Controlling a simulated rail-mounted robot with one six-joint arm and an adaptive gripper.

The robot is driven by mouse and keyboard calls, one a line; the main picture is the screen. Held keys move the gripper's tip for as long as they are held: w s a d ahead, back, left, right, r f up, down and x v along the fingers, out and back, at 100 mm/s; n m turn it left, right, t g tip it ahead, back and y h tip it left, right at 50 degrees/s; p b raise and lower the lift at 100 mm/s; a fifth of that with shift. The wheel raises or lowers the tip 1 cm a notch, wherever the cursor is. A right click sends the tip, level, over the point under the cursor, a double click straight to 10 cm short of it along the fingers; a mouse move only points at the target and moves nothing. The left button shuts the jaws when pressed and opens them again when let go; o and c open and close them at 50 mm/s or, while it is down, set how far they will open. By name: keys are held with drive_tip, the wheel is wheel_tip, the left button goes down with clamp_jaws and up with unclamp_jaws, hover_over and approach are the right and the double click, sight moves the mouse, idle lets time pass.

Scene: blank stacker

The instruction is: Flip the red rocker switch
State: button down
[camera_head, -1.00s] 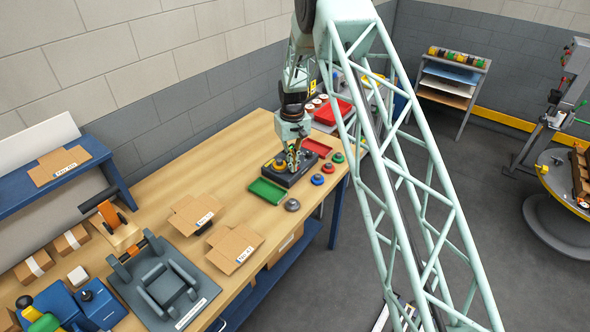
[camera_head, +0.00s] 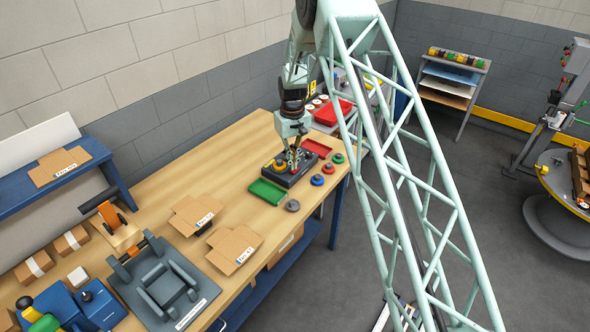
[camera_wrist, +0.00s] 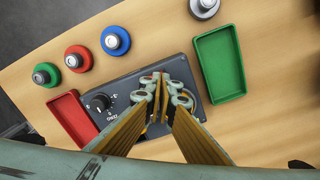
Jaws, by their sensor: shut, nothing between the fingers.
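The dark control box (camera_head: 290,176) stands on the wooden bench (camera_head: 235,160), with a green tray and a red tray beside it. In the wrist view the box (camera_wrist: 125,82) has a black rotary knob (camera_wrist: 99,102) on its face. My gripper (camera_wrist: 165,88) is over the box with its fingertips together and nothing held. It also shows in the head view (camera_head: 294,160), pointing down at the box. A little red shows by the fingertips, but I cannot tell whether it is the rocker switch. The fingers hide that part of the panel, so the switch's position is not visible.
A green tray (camera_wrist: 219,65) and a red tray (camera_wrist: 73,118) flank the box. Red, blue and green round buttons (camera_wrist: 115,40) and a grey one (camera_wrist: 204,8) stand nearby. Cardboard pieces (camera_head: 235,247) and a grey fixture (camera_head: 165,285) lie further left on the bench.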

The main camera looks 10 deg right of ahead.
drive_tip(key=shift+r+p, duration=0.45)
drive_tip(key=shift+r, duration=2.15)
